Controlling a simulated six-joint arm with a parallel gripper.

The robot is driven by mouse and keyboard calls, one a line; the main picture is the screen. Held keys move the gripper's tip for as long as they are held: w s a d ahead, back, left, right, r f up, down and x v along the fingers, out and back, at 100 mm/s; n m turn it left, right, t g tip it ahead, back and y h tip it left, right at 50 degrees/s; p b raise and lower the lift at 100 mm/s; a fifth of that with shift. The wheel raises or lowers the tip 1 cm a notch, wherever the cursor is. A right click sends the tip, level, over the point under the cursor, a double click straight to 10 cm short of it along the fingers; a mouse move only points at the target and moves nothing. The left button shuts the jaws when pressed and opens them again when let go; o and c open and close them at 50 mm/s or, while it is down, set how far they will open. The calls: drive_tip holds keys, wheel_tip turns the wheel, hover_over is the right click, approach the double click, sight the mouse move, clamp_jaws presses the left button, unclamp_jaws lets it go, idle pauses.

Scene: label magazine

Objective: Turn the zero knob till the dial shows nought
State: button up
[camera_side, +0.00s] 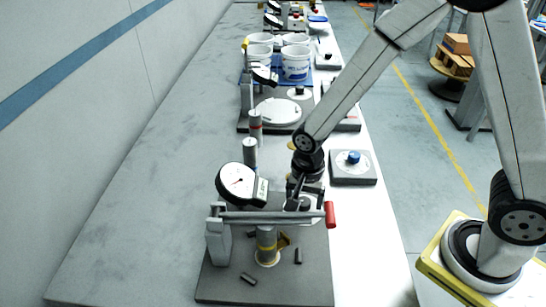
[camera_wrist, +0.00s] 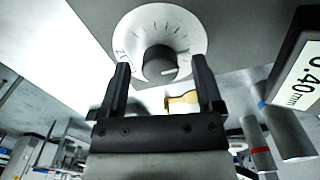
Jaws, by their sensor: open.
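The round white dial (camera_side: 236,180) with a black rim stands on the near fixture. It has a reddish needle, but its numbers are too small to read. My gripper (camera_side: 302,192) points down at the fixture's right side, over a pale disc that it partly hides. In the wrist view a black knob (camera_wrist: 159,64) with a pale pointer mark sits on a white scale disc (camera_wrist: 142,20) with tick marks. My gripper (camera_wrist: 160,62) is open there, one finger on each side of the knob, with visible gaps. I cannot tell the fingers' height over it.
A grey bar with a red handle (camera_side: 330,214) crosses the fixture in front of my gripper. A blue knob on a grey block (camera_side: 367,179) stands to the right. White tubs (camera_side: 295,70) stand farther back. The table's left side is clear.

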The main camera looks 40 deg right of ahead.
clamp_jaws()
idle(0.3)
drive_tip(key=shift+n, duration=0.3)
drive_tip(key=shift+n, duration=2.1)
unclamp_jaws()
